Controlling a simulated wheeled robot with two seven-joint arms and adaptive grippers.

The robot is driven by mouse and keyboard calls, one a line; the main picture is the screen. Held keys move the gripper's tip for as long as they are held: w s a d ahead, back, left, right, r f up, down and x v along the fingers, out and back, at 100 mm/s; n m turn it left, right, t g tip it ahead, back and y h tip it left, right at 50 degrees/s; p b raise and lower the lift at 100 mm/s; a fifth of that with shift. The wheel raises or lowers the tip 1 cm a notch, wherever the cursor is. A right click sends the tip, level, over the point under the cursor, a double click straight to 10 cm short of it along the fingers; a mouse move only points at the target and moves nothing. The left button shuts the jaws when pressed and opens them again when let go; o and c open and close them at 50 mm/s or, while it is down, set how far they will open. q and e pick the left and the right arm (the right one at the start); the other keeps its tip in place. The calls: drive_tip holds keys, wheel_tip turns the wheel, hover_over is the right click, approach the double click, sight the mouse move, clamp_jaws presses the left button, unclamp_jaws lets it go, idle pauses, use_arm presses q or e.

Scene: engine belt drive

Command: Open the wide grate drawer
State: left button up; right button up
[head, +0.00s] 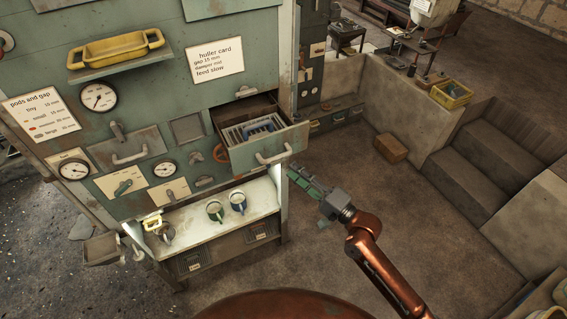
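A grey-green drawer (262,150) stands pulled out of the machine's front at its right side. Slatted grate-like pieces (250,130) lie inside it, one of them blue. A pale bar handle (273,156) is on its front face. My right gripper (295,174), with green fingers, is below and to the right of that handle and looks apart from it. I see nothing held in it, but its finger opening is too small to judge. My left gripper is out of view.
A pale shelf (206,232) below the drawer holds two mugs (226,206). Another handled panel (127,146) and gauges are to the left. A brown box (391,148) sits on the floor at right. The floor around my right arm is mostly clear.

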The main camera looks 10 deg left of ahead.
drive_tip(key=shift+v, duration=1.9)
